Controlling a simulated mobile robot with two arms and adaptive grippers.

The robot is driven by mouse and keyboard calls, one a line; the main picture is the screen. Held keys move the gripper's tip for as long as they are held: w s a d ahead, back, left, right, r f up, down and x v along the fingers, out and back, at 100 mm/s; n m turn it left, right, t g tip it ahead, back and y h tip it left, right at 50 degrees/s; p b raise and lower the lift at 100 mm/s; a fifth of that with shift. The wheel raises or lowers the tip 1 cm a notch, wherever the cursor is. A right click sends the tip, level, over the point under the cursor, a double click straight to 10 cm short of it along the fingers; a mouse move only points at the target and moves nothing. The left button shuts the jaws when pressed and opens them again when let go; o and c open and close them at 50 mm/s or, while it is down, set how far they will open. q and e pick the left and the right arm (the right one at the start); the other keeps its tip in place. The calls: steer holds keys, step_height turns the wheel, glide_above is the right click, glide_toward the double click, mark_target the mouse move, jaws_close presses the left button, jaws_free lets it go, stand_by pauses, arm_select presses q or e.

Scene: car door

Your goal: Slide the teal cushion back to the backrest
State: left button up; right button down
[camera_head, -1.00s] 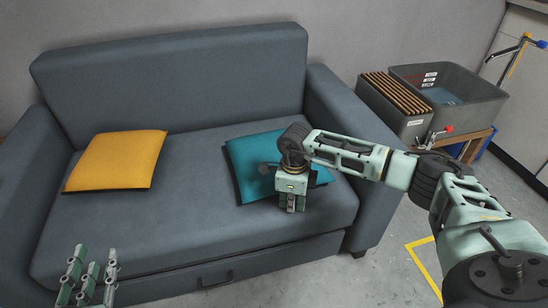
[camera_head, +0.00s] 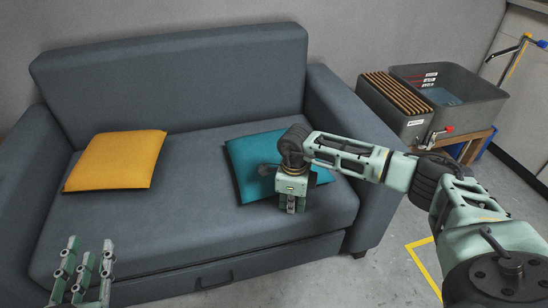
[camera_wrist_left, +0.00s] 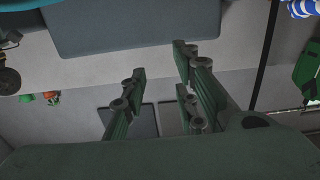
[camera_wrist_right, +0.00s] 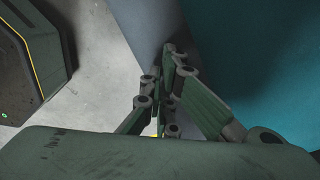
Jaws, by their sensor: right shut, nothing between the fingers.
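The teal cushion (camera_head: 246,165) lies flat on the right part of the sofa seat, a little in front of the backrest (camera_head: 180,80). My right arm hides its right part. My right gripper (camera_head: 291,207) points down at the cushion's front edge, shut and empty. In the right wrist view the teal cushion (camera_wrist_right: 265,50) fills the right side, beside the closed fingers (camera_wrist_right: 168,60); I cannot tell whether they touch it. My left gripper (camera_head: 85,262) is in front of the sofa at the lower left. Its fingers (camera_wrist_left: 160,65) are apart and empty in the left wrist view.
A yellow cushion (camera_head: 116,160) lies on the left of the seat. The right armrest (camera_head: 350,110) is close to my right arm. A grey bin (camera_head: 465,102) stands on a wooden table at the right. The seat between the cushions is clear.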

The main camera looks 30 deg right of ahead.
arm_select(q)
steer(key=shift+d+r+t, duration=0.1)
steer(key=shift+r+t, duration=0.2)
steer(key=shift+r, duration=0.4)
arm_select(e)
steer(key=shift+f, duration=0.2)
steer(key=shift+r, duration=0.15)
arm_select(q)
steer(key=shift+s+a+f+g, duration=0.1)
steer(key=shift+a+f+g, duration=0.1)
steer(key=shift+f+g, duration=0.55)
steer(key=shift+s+a+f+g, duration=0.15)
steer(key=shift+f+g, duration=0.1)
steer(key=shift+f, duration=0.9)
arm_select(e)
steer(key=shift+r, duration=0.25)
arm_select(q)
steer(key=shift+r, duration=0.15)
arm_select(e)
steer(key=shift+w, duration=0.1)
